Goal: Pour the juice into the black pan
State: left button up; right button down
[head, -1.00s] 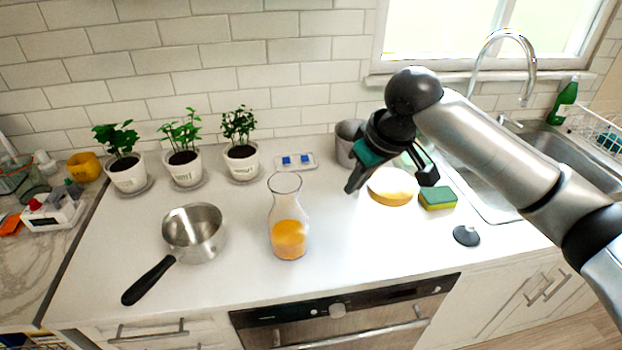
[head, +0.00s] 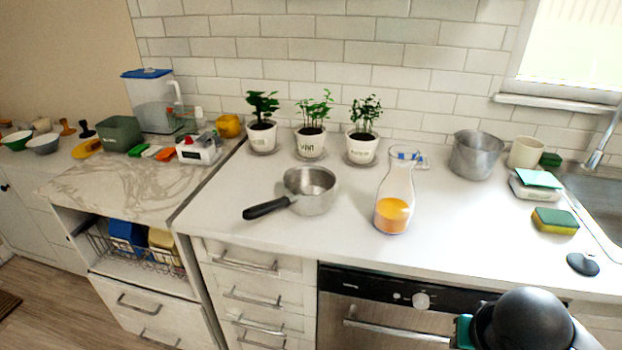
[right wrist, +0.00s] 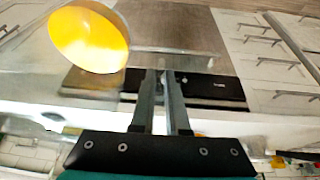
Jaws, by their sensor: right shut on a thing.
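A glass carafe of orange juice (head: 393,205) stands upright on the white counter. To its left is a steel saucepan (head: 312,190) with a black handle; only the handle is black. Its inside looks empty. My right arm shows at the bottom right of the head view, its fingers out of frame. I take the bowl as held, though the contact is unclear. My left gripper is not in view.
Three potted plants (head: 362,148) line the wall. A grey pot (head: 478,155), a white cup (head: 526,152), a scale (head: 536,186), a sponge (head: 555,221) and a black stopper (head: 583,264) are at the right near the sink. The counter front between pan and carafe is clear.

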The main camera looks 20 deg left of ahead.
aim_at(310, 189)
jog(key=j+u, duration=0.1)
jog(key=j, duration=3.5)
